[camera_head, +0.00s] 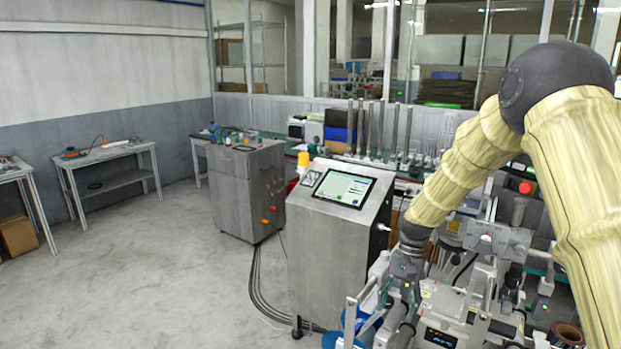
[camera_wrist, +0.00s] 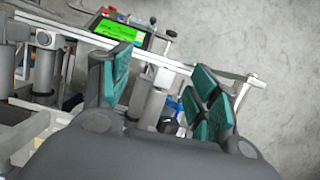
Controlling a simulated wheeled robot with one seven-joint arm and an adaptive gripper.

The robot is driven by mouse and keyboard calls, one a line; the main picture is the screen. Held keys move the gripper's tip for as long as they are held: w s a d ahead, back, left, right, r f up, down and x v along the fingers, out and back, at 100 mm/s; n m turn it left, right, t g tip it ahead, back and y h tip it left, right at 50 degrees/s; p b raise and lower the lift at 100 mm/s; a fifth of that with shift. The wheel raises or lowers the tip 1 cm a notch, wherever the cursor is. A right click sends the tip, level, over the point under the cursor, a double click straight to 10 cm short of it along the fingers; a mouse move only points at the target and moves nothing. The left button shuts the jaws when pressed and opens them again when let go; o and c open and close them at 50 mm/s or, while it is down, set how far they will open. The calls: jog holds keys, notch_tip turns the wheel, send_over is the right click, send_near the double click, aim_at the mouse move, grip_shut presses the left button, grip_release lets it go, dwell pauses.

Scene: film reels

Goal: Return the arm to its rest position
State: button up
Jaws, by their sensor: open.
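My arm (camera_head: 465,165), in a yellow sleeve with a dark round elbow, reaches from the right edge of the head view down to the machine at the lower right. My gripper (camera_wrist: 165,88) shows in the wrist view with its teal-padded fingers spread wide. I see nothing held between them. Metal rails and grey posts of the machine show behind the fingers. I cannot tell whether the gripper touches any of them. In the head view the gripper is hard to pick out among the machine parts.
A steel cabinet with a touchscreen (camera_head: 343,188) stands left of my arm. A lit green screen (camera_wrist: 118,32) shows beyond the fingers. A second steel cabinet (camera_head: 245,187) and a white worktable (camera_head: 108,154) stand farther back. Open grey floor (camera_head: 150,265) lies at left.

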jog(key=s+f+n+t+h, duration=0.1)
jog(key=s+f, duration=0.8)
jog(key=f, duration=0.4)
jog(key=s+f+n, duration=0.1)
jog(key=s+f, duration=0.8)
jog(key=f, duration=0.4)
jog(key=s+f+n+t, duration=0.1)
jog(key=s+f+n, duration=0.1)
jog(key=s, duration=1.1)
jog(key=s+f+n+t+h+b, duration=0.1)
jog(key=s+f, duration=0.4)
jog(key=s, duration=0.8)
jog(key=shift+n, duration=0.4)
